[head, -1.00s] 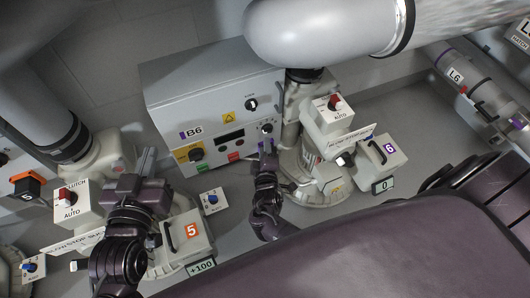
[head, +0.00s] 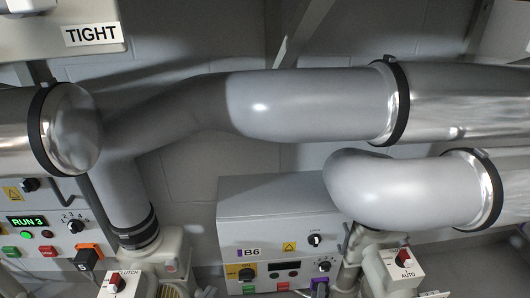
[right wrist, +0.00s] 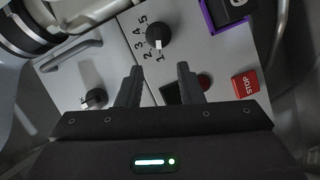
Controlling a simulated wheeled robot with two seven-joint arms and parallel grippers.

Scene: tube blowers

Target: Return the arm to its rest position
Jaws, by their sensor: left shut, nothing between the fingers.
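Most of both arms is out of the head view.
Large grey ducts (head: 310,105) cross the upper head view. A red-switched clutch box (head: 118,284) stands low left, an AUTO box (head: 403,262) low right. A red STOP button (right wrist: 245,84) shows in the right wrist view.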

